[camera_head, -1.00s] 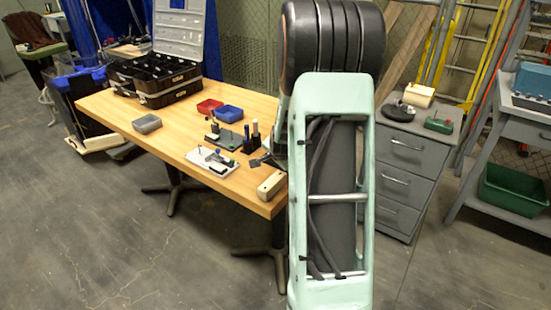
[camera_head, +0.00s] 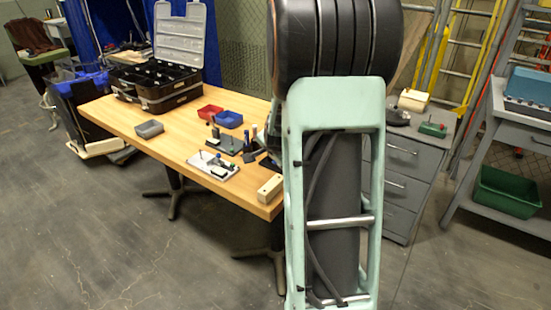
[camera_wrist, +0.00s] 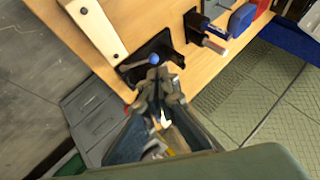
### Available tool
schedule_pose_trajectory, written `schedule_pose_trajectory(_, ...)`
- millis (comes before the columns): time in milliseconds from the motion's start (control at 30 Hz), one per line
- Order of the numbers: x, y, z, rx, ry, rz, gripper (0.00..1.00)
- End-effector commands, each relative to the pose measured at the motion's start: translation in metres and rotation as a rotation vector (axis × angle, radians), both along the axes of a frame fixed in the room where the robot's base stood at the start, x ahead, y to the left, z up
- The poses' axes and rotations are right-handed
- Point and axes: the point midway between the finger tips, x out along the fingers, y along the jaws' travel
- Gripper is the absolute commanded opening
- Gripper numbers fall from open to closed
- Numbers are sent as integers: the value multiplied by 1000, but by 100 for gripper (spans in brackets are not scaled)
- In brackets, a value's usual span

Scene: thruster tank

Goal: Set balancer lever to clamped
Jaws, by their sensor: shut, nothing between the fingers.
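In the wrist view, a lever with a blue ball knob (camera_wrist: 154,59) stands on a black base (camera_wrist: 160,43) near the edge of the wooden table. I take it for the balancer lever; the base is partly hidden by my fingers. My gripper (camera_wrist: 156,78) is shut and empty, its tips right at the blue knob. I cannot tell whether they touch it. In the head view my arm hides the gripper and most of that spot. The lever's setting cannot be read.
A pale block (camera_head: 270,188) lies at the table's (camera_head: 180,125) near corner. A grey drawer cabinet (camera_head: 400,185) stands right of the table.

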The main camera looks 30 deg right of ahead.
Motion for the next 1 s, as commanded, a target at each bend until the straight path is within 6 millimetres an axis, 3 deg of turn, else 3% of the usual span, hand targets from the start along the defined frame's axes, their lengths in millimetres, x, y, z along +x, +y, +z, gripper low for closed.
schedule_pose_trajectory(100, -9, 11, 22, -2, -3, 3, 0)
schedule_pose_trajectory(300, -20, 20, 39, -2, 0, 4, 0)
schedule_pose_trajectory(1000, -25, 23, 44, -1, 0, 1, 0)
